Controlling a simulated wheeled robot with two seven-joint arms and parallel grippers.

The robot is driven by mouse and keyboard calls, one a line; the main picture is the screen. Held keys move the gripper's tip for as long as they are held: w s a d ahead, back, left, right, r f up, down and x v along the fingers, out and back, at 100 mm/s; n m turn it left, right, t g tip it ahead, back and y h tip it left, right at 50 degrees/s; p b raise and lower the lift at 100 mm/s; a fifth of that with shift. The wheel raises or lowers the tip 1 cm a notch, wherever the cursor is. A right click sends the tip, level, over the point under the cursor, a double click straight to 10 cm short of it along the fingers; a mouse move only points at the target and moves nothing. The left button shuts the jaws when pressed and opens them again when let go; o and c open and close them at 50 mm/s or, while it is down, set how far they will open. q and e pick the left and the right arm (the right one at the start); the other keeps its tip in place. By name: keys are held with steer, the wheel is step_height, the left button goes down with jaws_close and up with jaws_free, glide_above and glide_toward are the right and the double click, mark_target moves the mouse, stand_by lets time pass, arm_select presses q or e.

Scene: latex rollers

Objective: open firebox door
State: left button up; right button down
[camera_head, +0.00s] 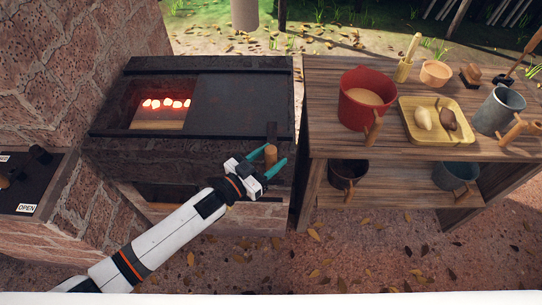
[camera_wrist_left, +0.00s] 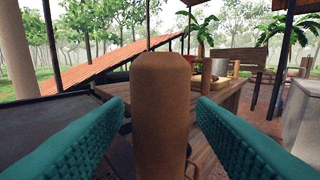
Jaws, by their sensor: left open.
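The firebox (camera_head: 130,150) is a brick-and-dark-metal box at the left of the head view. A dark flat plate (camera_head: 235,98), apparently its door, covers the right part of its top. The left part is uncovered, and glowing coals (camera_head: 166,103) show inside. An upright wooden handle (camera_head: 270,154) stands by a dark metal post at the front right corner. My left gripper (camera_head: 257,163) is open at this handle. In the left wrist view, the handle (camera_wrist_left: 160,100) stands between the two teal fingers, with gaps on both sides. My right gripper is out of view.
A wooden table (camera_head: 335,80) stands close to the right, holding a red bucket (camera_head: 366,88), a yellow tray (camera_head: 412,137) and a grey metal mug (camera_head: 498,110). Dark pots sit on its lower shelf. A brick wall (camera_head: 90,40) rises at left, above a panel marked OPEN (camera_head: 26,209).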

arm_select(q)
steer(key=b+v, duration=0.1)
steer(key=v, duration=1)
steer(key=shift+s+a, duration=0.15)
steer(key=shift+s, duration=0.05)
steer(key=w+a+f+n+y, duration=0.15)
steer(key=a+f+y, duration=0.25)
steer(key=f, duration=0.5)
steer(key=a+f+n+y, duration=0.25)
steer(key=a+f, duration=0.25)
steer(key=f, duration=0.4)
steer(key=s+a+f+n+g+y, duration=0.1)
steer(key=s+a+f+g+y, duration=0.15)
steer(key=s+f, duration=0.4)
steer(key=s+a+f+g+y, duration=0.1)
steer(key=s+a+f+y, duration=0.15)
steer(key=f, duration=0.65)
steer(key=s+f+n+g+y, duration=0.1)
steer(key=s+f+g, duration=0.3)
steer(key=s, duration=0.9)
steer(key=s+f+n+g, duration=0.1)
steer(key=s+f+g, duration=0.2)
steer(key=s+f, duration=0.6)
steer(key=s+a, duration=0.1)
steer(key=s, duration=0.4)
steer(key=shift+s+g+y, duration=0.15)
steer(key=shift+g+y, duration=0.2)
